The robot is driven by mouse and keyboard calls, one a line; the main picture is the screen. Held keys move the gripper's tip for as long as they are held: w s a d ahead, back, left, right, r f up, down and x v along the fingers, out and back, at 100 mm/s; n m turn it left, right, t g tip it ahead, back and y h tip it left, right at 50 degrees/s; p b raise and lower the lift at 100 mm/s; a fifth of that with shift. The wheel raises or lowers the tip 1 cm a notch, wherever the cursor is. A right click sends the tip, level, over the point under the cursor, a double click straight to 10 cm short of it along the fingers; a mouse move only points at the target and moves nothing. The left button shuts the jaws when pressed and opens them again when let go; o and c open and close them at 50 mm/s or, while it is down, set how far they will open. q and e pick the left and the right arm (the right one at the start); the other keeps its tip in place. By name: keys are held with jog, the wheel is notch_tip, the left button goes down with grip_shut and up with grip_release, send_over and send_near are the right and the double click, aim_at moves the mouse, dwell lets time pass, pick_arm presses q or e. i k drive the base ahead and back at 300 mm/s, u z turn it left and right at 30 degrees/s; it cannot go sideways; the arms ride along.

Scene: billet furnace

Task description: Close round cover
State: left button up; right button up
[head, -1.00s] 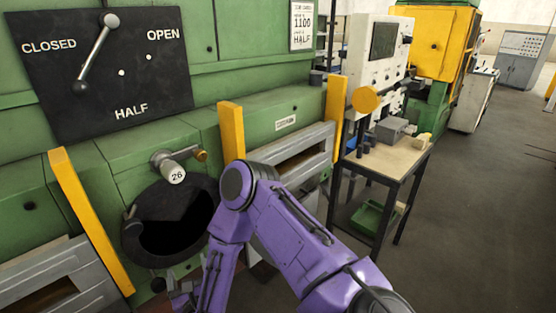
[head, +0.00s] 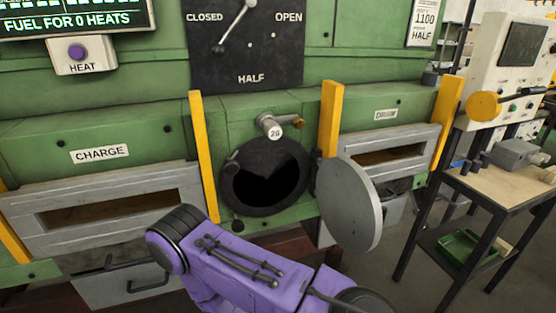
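The round cover (head: 352,205) is a flat grey disc. It stands swung open on the right side of the round black-rimmed opening (head: 264,178) in the green furnace front. The opening is dark inside and uncovered. The cover's hinge side is close to the yellow post right of the opening. A purple arm of mine crosses the lower middle, below the opening, and appears apart from the cover. Neither of my grippers shows in the head view.
A CHARGE door (head: 100,240) is at left. A lever panel (head: 245,60) is above. A table (head: 500,188) with a green bin (head: 465,248) stands at right.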

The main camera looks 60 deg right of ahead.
aim_at(350, 208)
jog(key=u, duration=1.3)
jog(key=k, duration=1.8)
jog(key=z, duration=2.2)
jog(key=i, duration=0.5)
jog(key=z, duration=0.05)
jog(key=k, duration=0.5)
jog(key=z, duration=0.4)
jog(key=i, duration=0.4)
jog(key=u, duration=0.5)
